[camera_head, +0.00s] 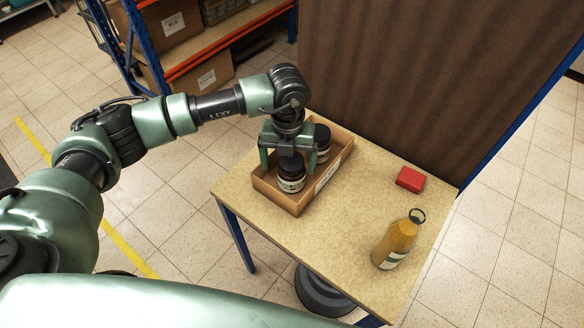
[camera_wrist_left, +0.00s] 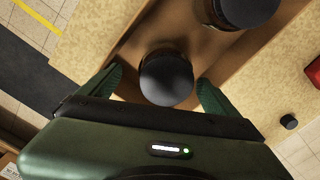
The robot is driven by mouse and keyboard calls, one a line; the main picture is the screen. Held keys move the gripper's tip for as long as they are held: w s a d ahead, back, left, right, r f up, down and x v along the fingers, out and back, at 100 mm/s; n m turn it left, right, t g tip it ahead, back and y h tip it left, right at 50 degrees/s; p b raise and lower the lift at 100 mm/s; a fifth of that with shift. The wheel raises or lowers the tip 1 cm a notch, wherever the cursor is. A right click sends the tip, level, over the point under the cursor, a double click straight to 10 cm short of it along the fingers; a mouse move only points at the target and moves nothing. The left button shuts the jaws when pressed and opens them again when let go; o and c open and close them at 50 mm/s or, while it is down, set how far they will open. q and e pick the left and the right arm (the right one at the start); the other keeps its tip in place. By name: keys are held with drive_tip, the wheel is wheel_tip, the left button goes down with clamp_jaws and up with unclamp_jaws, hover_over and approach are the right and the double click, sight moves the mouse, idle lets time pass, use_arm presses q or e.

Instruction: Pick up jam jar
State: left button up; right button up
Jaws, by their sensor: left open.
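A jam jar (camera_head: 291,177) with a dark lid and a pale label stands in a cardboard box (camera_head: 297,203) on the table. A second dark-lidded jar (camera_head: 322,143) stands behind it in the same box. My left gripper (camera_head: 283,163) is above the box, pointing down, with its fingers open. In the left wrist view the near jar's black lid (camera_wrist_left: 166,78) lies between the two green fingertips (camera_wrist_left: 158,92), with space on both sides. The second jar's lid (camera_wrist_left: 246,10) shows at the top of that view. My right gripper is not in view.
A red block (camera_head: 410,179) and an amber bottle (camera_head: 397,242) with a ring at its top stand on the right side of the table (camera_head: 335,235). A brown panel (camera_head: 385,80) rises behind the table. Shelving with cartons (camera_head: 207,78) is at the back left. The table's front middle is clear.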

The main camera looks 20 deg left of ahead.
use_arm(q)
drive_tip(key=shift+w+d+f+p, duration=0.15)
drive_tip(key=shift+f+p, duration=0.2)
drive_tip(key=shift+f, duration=0.25)
drive_tip(key=shift+w+d+f+p, duration=0.1)
drive_tip(key=shift+f+p, duration=0.2)
drive_tip(key=shift+f, duration=0.25)
wheel_tip(320, 180, down, 2)
drive_tip(key=shift+w+f, duration=0.1)
drive_tip(key=shift+f, duration=0.3)
drive_tip(key=c, duration=1.8)
drive_tip(key=shift+r, duration=0.1)
clamp_jaws()
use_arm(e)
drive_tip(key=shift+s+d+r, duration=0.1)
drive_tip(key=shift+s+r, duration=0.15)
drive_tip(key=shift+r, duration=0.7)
use_arm(q)
drive_tip(key=shift+w, duration=0.1)
